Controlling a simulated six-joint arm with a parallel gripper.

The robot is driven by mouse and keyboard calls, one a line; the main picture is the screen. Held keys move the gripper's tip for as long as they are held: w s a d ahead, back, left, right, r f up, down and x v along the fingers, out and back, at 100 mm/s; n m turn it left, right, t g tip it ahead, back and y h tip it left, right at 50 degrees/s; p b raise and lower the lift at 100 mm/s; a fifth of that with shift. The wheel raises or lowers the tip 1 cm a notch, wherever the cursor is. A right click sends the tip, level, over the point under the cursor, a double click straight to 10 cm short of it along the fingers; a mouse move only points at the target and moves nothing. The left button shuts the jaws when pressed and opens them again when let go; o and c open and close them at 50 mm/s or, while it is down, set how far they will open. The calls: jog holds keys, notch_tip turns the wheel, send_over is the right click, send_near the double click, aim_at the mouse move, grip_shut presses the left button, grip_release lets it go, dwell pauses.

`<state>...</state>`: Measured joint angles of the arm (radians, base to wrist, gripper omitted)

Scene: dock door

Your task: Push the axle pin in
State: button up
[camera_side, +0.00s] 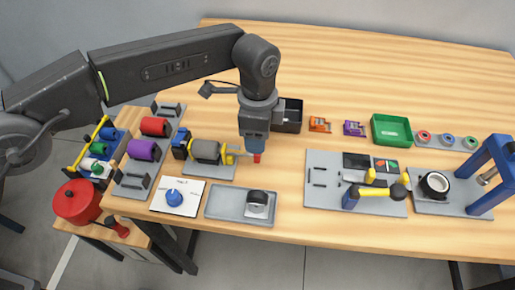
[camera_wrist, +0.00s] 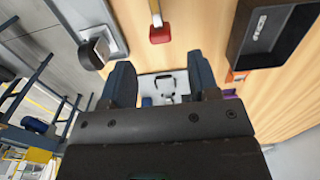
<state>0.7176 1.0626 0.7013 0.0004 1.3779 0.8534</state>
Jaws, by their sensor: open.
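A red head (camera_side: 257,158) on what looks like a yellow rod shows just below my gripper in the side view; I take it as the axle pin. In the side view a grey roller (camera_side: 206,150) with yellow parts (camera_side: 229,153) stands left of my gripper (camera_side: 256,148). My gripper is open, and in the wrist view its two dark blue fingers (camera_wrist: 161,82) stand apart with nothing held. Contact with the red head cannot be told.
A black bin (camera_side: 291,115) stands close behind my gripper. A grey tray with a black-topped part (camera_side: 258,200) lies in front. A board with a blue and yellow lever (camera_side: 352,195) is at right. Bare table (camera_side: 284,160) lies just right of my gripper.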

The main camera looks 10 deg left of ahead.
aim_at(231, 152)
notch_tip(231, 152, down, 6)
jog(key=shift+f, duration=0.2)
grip_shut()
dwell(0.6)
